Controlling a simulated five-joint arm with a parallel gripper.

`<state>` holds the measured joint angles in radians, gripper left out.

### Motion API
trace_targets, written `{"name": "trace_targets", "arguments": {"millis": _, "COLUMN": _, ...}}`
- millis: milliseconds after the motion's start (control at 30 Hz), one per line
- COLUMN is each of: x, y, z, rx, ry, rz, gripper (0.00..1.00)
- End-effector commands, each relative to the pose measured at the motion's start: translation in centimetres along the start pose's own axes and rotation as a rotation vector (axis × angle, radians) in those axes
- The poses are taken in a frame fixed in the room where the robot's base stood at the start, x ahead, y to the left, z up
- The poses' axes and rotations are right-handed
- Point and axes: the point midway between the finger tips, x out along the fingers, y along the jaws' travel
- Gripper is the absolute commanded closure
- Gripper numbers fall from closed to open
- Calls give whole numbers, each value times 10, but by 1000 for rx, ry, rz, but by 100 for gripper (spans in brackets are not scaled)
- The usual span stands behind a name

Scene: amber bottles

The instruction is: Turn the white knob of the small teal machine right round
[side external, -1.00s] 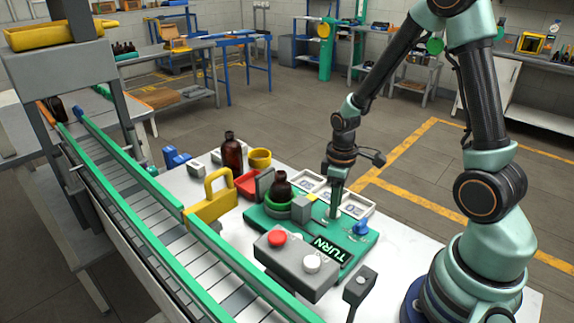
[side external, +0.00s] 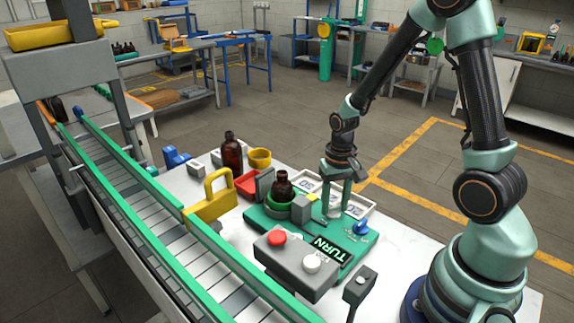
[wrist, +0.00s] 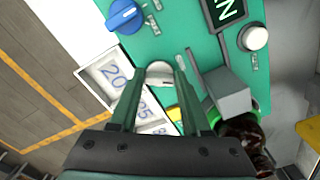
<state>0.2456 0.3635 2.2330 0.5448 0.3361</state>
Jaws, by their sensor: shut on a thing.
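The teal machine (side external: 358,246) is a flat plate on the white table, with a lit "TURN" sign (side external: 327,249). In the wrist view the white knob (wrist: 160,70) sits on the teal plate between my fingertips. My gripper (wrist: 160,72) is shut on it, pointing down with the fingers on either side.
A blue knob (side external: 361,227) is on the plate's right. White trays (side external: 357,204) with number cards lie behind. Another amber bottle (side external: 231,151) and a conveyor (side external: 150,205) are left.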

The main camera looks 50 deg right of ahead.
Motion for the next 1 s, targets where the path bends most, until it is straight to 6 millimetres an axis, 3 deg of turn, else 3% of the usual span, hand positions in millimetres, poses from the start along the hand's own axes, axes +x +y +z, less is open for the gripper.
{"name": "trace_targets", "arguments": {"millis": 500, "x": -1, "y": -2, "z": 0, "rx": 421, "ry": -1, "rz": 0, "gripper": 100}}
{"name": "trace_targets", "arguments": {"millis": 1000, "x": -1, "y": -2, "z": -1, "rx": 567, "ry": -1, "rz": 1, "gripper": 100}}
